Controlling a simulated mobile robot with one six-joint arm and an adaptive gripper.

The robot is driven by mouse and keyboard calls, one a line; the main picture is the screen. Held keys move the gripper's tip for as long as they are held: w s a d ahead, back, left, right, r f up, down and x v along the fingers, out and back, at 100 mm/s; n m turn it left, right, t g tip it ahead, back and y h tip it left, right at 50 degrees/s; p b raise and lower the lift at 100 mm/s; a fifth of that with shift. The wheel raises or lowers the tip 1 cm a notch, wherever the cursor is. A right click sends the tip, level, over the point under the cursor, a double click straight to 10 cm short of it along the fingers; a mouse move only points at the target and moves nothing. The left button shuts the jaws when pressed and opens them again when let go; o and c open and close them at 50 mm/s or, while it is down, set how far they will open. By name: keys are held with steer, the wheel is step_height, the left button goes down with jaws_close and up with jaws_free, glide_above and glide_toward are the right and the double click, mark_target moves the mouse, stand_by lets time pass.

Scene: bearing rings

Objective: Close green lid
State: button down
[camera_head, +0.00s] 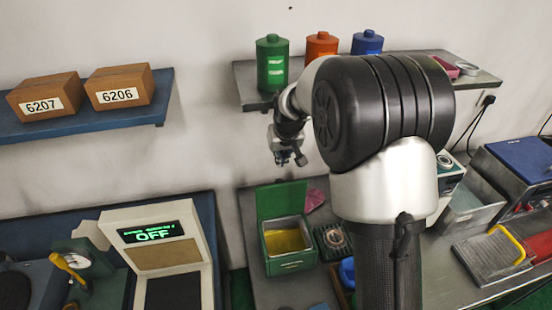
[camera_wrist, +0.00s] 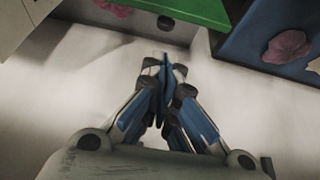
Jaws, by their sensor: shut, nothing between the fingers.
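The green lid (camera_head: 282,200) stands open and upright at the back edge of a green box (camera_head: 290,263). The open box has a yellow content (camera_head: 287,240) inside. My gripper (camera_head: 291,160) hangs above the lid in the head view, apart from it and near the wall. In the wrist view my gripper (camera_wrist: 165,68) is shut and empty, its fingertips together. A green panel (camera_wrist: 190,10) crosses the top of that view, beyond the fingertips; I cannot tell for sure whether it is the lid.
Green (camera_head: 272,62), orange (camera_head: 321,45) and blue (camera_head: 367,43) canisters stand on a wall shelf (camera_head: 480,80) above. A pink cloth (camera_head: 314,199) lies right of the lid. A display device (camera_head: 155,250) stands at left. The wall between lid and shelf is bare.

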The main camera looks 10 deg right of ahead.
steer(key=b+x, duration=0.1)
steer(key=x, duration=0.8)
